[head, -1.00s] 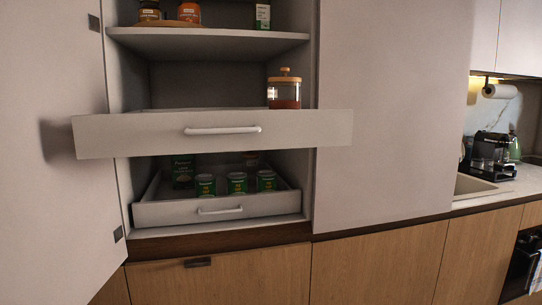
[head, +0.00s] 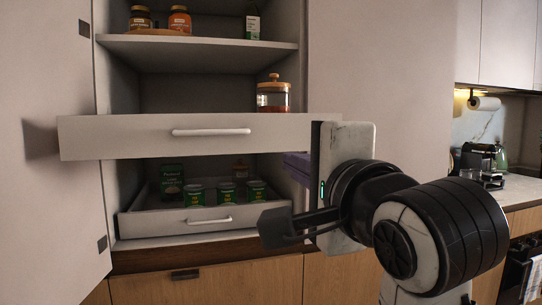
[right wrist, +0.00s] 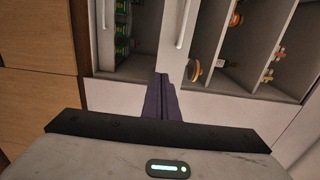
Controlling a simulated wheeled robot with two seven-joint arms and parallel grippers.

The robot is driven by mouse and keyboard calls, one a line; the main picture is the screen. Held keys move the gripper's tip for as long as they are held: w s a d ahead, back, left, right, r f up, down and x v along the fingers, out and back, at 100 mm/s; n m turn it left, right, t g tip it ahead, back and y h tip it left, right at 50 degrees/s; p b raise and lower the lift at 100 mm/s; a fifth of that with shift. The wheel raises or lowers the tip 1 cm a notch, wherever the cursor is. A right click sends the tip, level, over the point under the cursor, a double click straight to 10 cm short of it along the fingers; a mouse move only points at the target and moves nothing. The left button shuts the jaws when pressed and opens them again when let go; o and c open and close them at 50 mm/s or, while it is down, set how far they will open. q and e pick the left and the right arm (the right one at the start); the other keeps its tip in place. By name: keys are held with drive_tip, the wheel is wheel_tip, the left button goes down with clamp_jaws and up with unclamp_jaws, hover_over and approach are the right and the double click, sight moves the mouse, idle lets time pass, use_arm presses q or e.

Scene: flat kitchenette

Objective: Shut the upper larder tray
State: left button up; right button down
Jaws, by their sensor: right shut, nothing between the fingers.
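The upper larder tray (head: 120,140) is pulled well out of the cupboard. Its pale front carries a white bar handle (head: 211,132), which also shows in the right wrist view (right wrist: 186,26). A glass jar (head: 273,96) with a wooden lid shows above its front. My right gripper (head: 297,165) is shut and empty. Its purple fingers show just below the lower edge of the tray front, near its right end. I cannot tell whether they touch it. The fingers also show in the right wrist view (right wrist: 162,95). My left gripper is not in view.
The lower tray (head: 150,226), holding green cans (head: 227,191), sits further back below. A shelf (head: 195,48) with jars is above. An open door (head: 50,220) stands at the left. A counter with a coffee machine (head: 482,160) is at the right.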

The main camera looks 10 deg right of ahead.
drive_tip(key=p, duration=0.1)
approach(267, 149)
drive_tip(key=w, duration=0.5)
drive_tip(key=shift+w+a, duration=0.1)
drive_tip(key=shift+w, duration=0.6)
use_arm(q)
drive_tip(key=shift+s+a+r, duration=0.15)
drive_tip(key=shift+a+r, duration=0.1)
